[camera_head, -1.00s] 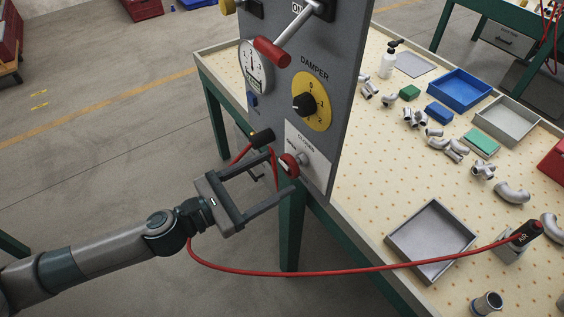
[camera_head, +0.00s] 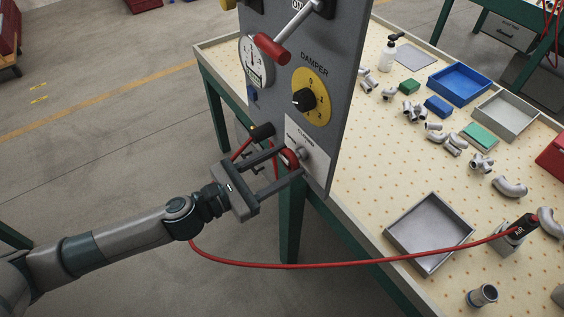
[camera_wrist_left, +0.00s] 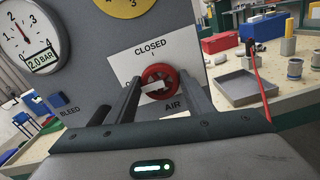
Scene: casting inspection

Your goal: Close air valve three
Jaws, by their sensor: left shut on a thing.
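The red air valve wheel (camera_head: 288,158) sits on a white plate (camera_head: 311,150) low on the grey panel. In the left wrist view the wheel (camera_wrist_left: 158,73) has "CLOSED" above it and "AIR" below it. A pale lever or marker (camera_wrist_left: 153,87) crosses its front. My left gripper (camera_head: 291,160) has its two fingers on either side of the wheel and is shut on it; it also shows in the left wrist view (camera_wrist_left: 160,82). The fingers hide part of the wheel's sides. My right gripper is not in view.
Above the wheel are a damper knob (camera_head: 303,100), a red-handled lever (camera_head: 271,47) and a gauge (camera_wrist_left: 31,35) marked 2.0 BAR. A red hose (camera_head: 330,264) hangs below my arm. A bench with trays (camera_head: 430,233) stands right.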

